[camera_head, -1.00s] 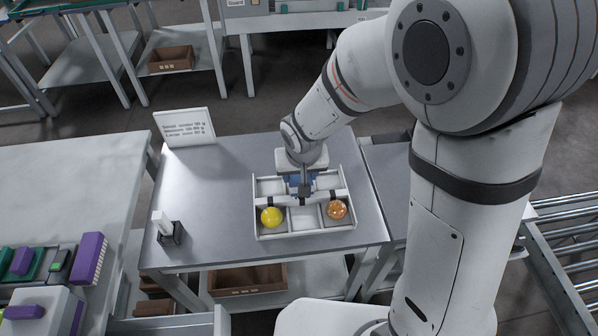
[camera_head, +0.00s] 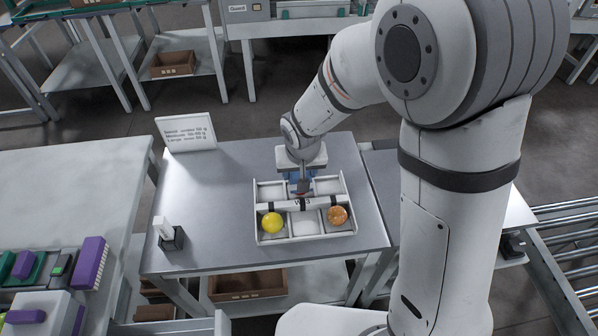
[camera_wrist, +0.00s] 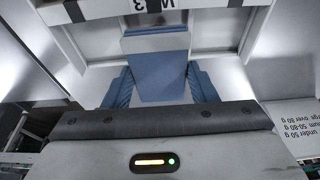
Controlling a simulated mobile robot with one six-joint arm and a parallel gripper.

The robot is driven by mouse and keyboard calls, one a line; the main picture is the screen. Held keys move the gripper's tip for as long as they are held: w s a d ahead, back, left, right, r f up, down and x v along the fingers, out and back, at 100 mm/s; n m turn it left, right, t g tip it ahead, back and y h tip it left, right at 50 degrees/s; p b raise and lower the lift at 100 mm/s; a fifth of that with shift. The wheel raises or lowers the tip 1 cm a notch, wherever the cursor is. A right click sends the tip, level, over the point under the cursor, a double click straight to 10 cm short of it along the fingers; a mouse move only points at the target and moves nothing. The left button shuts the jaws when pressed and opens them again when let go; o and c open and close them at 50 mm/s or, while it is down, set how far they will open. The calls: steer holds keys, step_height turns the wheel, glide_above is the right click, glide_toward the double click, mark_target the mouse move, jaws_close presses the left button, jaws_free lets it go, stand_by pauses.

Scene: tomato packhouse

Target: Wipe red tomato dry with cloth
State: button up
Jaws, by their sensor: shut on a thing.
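My gripper (camera_head: 301,182) is over the back middle compartment of a white divided tray (camera_head: 256,222). In the wrist view my gripper (camera_wrist: 160,88) is shut on a folded blue cloth (camera_wrist: 158,65), which sits between its ridged blue fingers. A small reddish patch shows under the gripper in the head view; I cannot tell whether it is the red tomato, since the gripper and cloth hide that spot. A yellow tomato (camera_head: 272,222) lies in the front left compartment. An orange-brown tomato (camera_head: 337,215) lies in the front right one.
The tray's middle bar (camera_head: 276,206) carries dark labels. The other visible compartments look empty. A white sign (camera_head: 186,132) stands at the table's back left, and a small dark holder with a white item (camera_head: 168,235) at the front left. The grey table (camera_head: 215,195) is clear between them.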

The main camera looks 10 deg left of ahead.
steer(key=shift+s+f, duration=0.15)
steer(key=shift+s, duration=0.05)
stand_by(0.3)
steer(key=shift+s+d+b, duration=0.2)
steer(key=shift+s+b, duration=0.05)
steer(key=shift+s, duration=0.35)
steer(key=shift+s+d+b, duration=0.15)
steer(key=shift+s+b, duration=0.05)
steer(key=shift+s, duration=0.35)
steer(key=shift+w, duration=0.1)
steer(key=shift+w+a, duration=0.2)
steer(key=shift+w, duration=0.4)
steer(key=shift+w+a, duration=0.15)
steer(key=shift+w, duration=0.45)
steer(key=shift+r+p, duration=2.6)
steer(key=shift+r, duration=1.05)
steer(key=shift+f, duration=0.2)
